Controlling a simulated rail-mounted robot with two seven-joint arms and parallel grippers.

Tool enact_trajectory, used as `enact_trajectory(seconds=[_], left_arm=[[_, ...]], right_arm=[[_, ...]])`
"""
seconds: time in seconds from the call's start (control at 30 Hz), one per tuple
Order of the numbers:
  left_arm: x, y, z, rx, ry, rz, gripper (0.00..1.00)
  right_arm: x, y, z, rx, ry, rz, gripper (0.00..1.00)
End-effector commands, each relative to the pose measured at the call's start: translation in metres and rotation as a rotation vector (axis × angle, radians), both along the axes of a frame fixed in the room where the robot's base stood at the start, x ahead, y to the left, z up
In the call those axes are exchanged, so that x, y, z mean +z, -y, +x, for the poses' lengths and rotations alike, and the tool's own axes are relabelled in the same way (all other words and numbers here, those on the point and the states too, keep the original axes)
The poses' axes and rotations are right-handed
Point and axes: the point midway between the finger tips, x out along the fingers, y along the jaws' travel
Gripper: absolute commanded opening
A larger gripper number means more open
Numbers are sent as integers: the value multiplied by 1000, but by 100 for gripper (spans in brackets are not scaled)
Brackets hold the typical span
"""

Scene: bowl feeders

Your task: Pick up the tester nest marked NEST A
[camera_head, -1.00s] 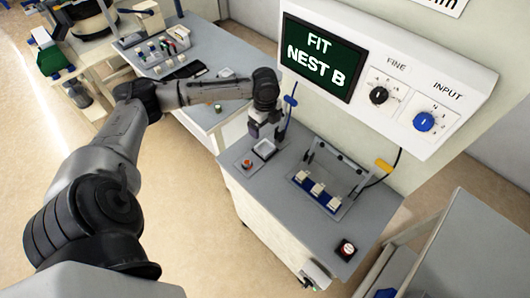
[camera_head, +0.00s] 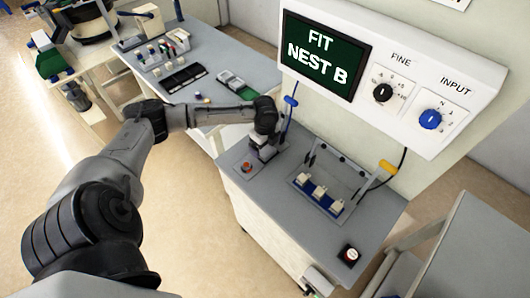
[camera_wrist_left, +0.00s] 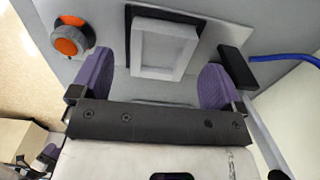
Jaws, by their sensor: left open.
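A white square, frame-like tester nest (camera_wrist_left: 163,48) sits on a dark seat plate in the left wrist view. No NEST A mark is readable on it. My left gripper (camera_wrist_left: 157,82) is open, with one purple-padded finger toward each side of the nest. The nest lies just ahead of the fingertips, and nothing is between them. In the head view my left gripper (camera_head: 262,146) is over the left part of the grey tester bench (camera_head: 285,222) and largely hides the nest. My right gripper is not in view.
An orange button (camera_wrist_left: 69,40) is left of the nest, and a blue post (camera_head: 288,112) rises behind it. A fixture with several white blocks (camera_head: 320,191) stands to the right. The screen (camera_head: 319,58) reads FIT NEST B.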

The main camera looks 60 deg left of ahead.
Motion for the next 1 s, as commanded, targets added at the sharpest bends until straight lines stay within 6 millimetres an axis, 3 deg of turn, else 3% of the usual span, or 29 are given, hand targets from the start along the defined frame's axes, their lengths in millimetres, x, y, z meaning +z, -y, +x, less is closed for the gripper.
enact_trajectory(seconds=[0.13, 0.4, 1.0], left_arm=[[-20, 0, 0, 0, 0, 1, 94], [-21, 0, 0, -1, 1, 1, 93], [-21, 0, 0, -1, 1, 1, 36]], right_arm=[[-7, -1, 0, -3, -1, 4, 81], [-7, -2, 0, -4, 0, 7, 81], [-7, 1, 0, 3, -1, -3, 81]])
